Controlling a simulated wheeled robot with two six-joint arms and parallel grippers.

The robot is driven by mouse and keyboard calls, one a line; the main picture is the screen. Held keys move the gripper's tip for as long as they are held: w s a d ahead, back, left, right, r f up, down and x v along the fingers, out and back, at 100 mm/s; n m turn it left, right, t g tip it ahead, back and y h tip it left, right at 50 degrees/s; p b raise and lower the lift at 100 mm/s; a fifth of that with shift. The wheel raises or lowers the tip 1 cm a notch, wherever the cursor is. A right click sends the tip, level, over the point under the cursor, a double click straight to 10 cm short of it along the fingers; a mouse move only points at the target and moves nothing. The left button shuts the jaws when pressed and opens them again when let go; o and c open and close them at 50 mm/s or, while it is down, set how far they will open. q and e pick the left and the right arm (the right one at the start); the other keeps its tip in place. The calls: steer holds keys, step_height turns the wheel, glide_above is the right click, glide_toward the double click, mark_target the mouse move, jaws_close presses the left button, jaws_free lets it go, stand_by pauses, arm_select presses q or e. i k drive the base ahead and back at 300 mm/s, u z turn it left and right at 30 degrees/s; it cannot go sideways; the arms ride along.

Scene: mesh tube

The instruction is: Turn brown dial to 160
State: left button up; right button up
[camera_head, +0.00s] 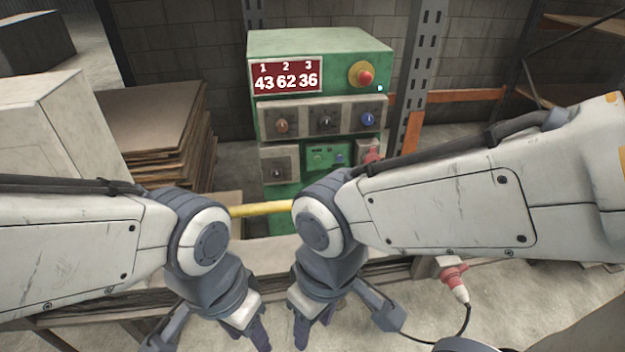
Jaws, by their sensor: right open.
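The brown dial (281,126) is a small reddish-brown knob at the left of the upper panel on a green control box. Beside it in the same row are a black dial (325,123) and a blue dial (368,119). The red display (286,76) above reads 43 under 1, 62 under 2 and 36 under 3. My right gripper (314,334) is low in the view, pointing down, open and empty, well below and apart from the dials. My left gripper (257,336) also points down at the bottom edge; its finger gap is unclear.
A red stop button on a yellow base (364,75) sits right of the display. A lower panel holds another dial (277,172). A yellow bar (262,208) runs in front of the box. Stacked boards (150,125) stand left, and a red plug with cable (454,277) hangs right.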

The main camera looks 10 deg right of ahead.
mark_target(283, 124)
steer(key=z, duration=0.95)
steer(key=i, duration=0.35)
steer(key=u, duration=0.95)
